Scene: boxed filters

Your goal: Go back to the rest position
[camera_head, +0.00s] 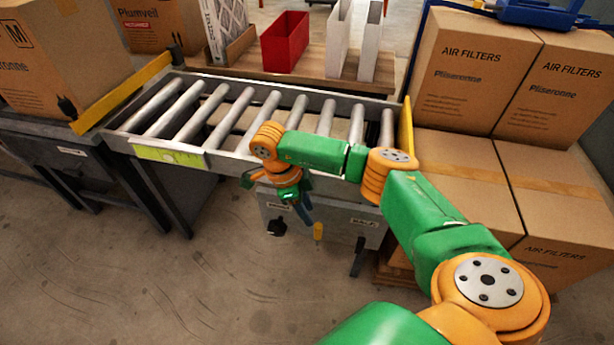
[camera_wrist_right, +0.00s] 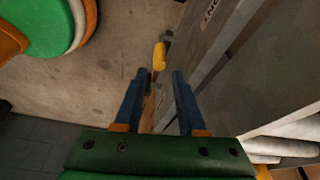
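My right arm (camera_head: 430,215), green and orange, reaches in from the lower right of the head view across the front of the roller conveyor. My right gripper (camera_head: 302,211) hangs low in front of the conveyor's front panel, its fingers pointing down. In the right wrist view the two blue fingers of the right gripper (camera_wrist_right: 158,76) stand apart with nothing held between them. A yellow handle (camera_wrist_right: 159,56) shows beyond the fingertips. My left arm and gripper are not in view.
The roller conveyor (camera_head: 222,158) spans the middle. A red bin (camera_head: 285,42) and white holders (camera_head: 338,40) stand behind it. Boxes labelled air filters (camera_head: 475,75) are stacked at right. A carton (camera_head: 60,50) sits at left. The floor (camera_head: 190,285) in front is clear.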

